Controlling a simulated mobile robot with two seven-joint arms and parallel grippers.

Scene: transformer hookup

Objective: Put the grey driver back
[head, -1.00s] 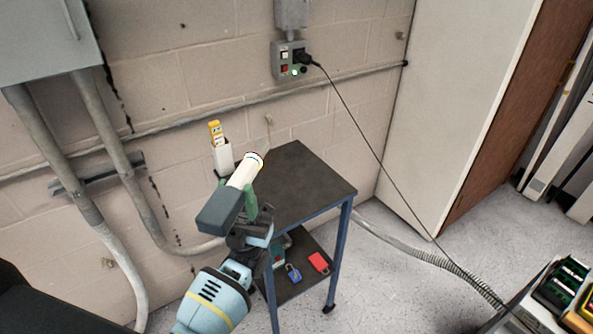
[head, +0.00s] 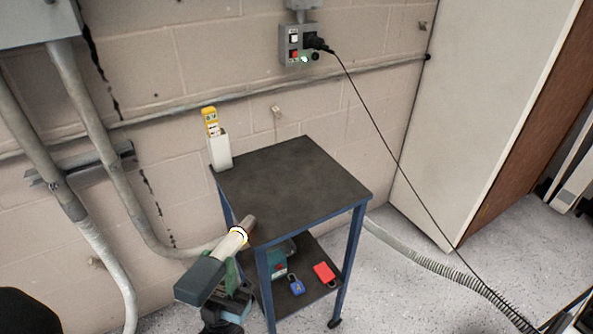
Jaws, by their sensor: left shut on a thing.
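The grey driver (head: 202,279) has a dark grey body, a pale barrel with a lit ring and a brownish tip. My left gripper (head: 230,277), with green fingers, is shut on it. The driver is tilted, its tip pointing up and right in front of the cart's left front corner in the picture. Whether the tip touches the cart (head: 290,180) is hard to tell. The gripper hides part of the driver's underside. My right gripper is out of view.
The cart's dark top is bare except for a white holder (head: 220,152) with a yellow tester (head: 210,121) at its back left corner. The lower shelf holds a blue padlock (head: 296,286), a red item (head: 324,272) and a teal box (head: 279,268).

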